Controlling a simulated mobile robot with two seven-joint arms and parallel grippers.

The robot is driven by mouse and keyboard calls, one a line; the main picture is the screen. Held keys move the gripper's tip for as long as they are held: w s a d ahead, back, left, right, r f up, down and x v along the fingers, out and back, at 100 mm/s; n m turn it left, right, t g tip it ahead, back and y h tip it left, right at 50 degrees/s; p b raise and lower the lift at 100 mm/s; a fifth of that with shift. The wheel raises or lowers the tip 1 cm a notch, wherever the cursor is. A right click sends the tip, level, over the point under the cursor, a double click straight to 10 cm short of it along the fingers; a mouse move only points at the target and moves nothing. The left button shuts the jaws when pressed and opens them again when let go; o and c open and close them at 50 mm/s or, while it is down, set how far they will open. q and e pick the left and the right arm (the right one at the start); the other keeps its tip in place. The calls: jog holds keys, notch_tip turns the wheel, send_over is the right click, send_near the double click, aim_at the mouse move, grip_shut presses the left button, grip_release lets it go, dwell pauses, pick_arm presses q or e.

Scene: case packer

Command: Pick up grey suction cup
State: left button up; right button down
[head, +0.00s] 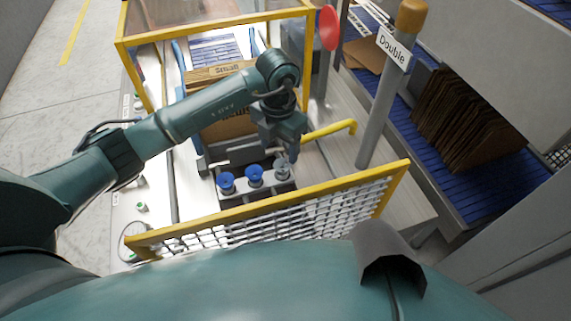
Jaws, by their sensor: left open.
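A dark holder (262,197) bears a row of suction cups behind the yellow-framed mesh guard. Two of them are blue, a left blue cup (226,181) and a middle blue cup (254,174). The grey suction cup (281,164) stands upright at the right end of the row. My left gripper (283,146) is open and points down just above the grey cup. The gripper partly covers the cup's top, and I cannot tell whether they touch. My right gripper is not in view.
A yellow-framed mesh guard (290,214) stands in front of the holder. A yellow bar (328,131) and a grey post (376,120) with a "Double" sign stand to the right. Cardboard marked "Small" (226,70) is behind.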

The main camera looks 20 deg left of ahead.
aim_at(282, 165)
pick_arm(q)
jog(key=f, duration=0.5)
jog(key=f+p, duration=0.1)
jog(key=f, duration=0.2)
jog(key=shift+w+d+f, duration=0.15)
jog(key=shift+w+d, duration=0.05)
jog(key=shift+w, duration=0.1)
jog(key=shift+c, duration=0.5)
jog(key=c, duration=0.9)
